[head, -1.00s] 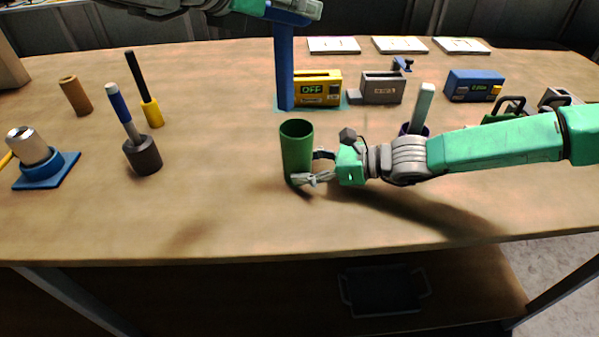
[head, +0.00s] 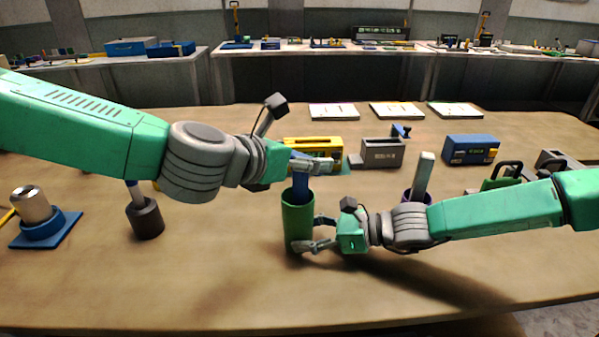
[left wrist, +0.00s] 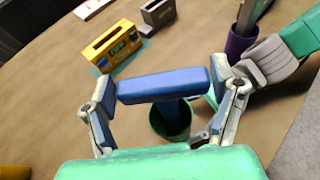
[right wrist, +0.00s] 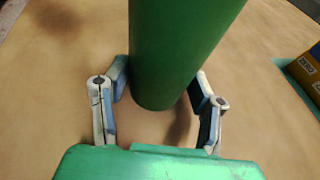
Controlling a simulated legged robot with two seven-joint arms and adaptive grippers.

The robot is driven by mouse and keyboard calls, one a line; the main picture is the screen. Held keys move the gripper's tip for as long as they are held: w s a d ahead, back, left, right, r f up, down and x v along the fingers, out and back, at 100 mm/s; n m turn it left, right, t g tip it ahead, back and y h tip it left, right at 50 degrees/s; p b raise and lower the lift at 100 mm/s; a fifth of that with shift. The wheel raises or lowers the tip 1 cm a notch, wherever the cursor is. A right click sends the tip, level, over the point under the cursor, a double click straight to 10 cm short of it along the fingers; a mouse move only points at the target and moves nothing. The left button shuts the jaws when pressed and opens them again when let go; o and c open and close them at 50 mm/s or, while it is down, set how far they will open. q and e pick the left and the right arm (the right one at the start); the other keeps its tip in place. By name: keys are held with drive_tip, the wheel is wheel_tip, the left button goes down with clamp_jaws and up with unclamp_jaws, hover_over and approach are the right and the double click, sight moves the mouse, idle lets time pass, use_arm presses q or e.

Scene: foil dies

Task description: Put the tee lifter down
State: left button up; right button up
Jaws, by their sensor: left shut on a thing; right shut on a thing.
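The tee lifter is a blue T-shaped tool; its crossbar (left wrist: 165,84) lies between the fingers of my left gripper (head: 318,168), which is shut on it. Its shaft (head: 301,187) points down into the mouth of an upright green tube (head: 298,222). How deep the lower end is, I cannot see. My right gripper (head: 318,234) is shut on the lower part of the tube from the right. In the right wrist view the fingers stand on both sides of the green tube (right wrist: 180,50).
Behind stand a yellow box (head: 322,149), a grey slotted block (head: 382,153) and a blue box (head: 470,149). A dark cup (head: 145,218) and a blue stand (head: 45,232) are at left. A purple holder (left wrist: 238,45) is beside my right arm. The front table area is clear.

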use_arm(q)
drive_tip(key=shift+a+f, duration=0.2)
drive_tip(key=shift+f, duration=1.55)
use_arm(e)
drive_tip(key=shift+a+f, duration=0.1)
drive_tip(key=shift+a, duration=0.05)
use_arm(q)
drive_tip(key=o, duration=1.7)
drive_tip(key=shift+f, duration=0.1)
approach(295, 174)
drive_tip(key=shift+s+a+r, duration=0.4)
drive_tip(key=shift+s, duration=0.1)
use_arm(e)
drive_tip(key=o, duration=0.9)
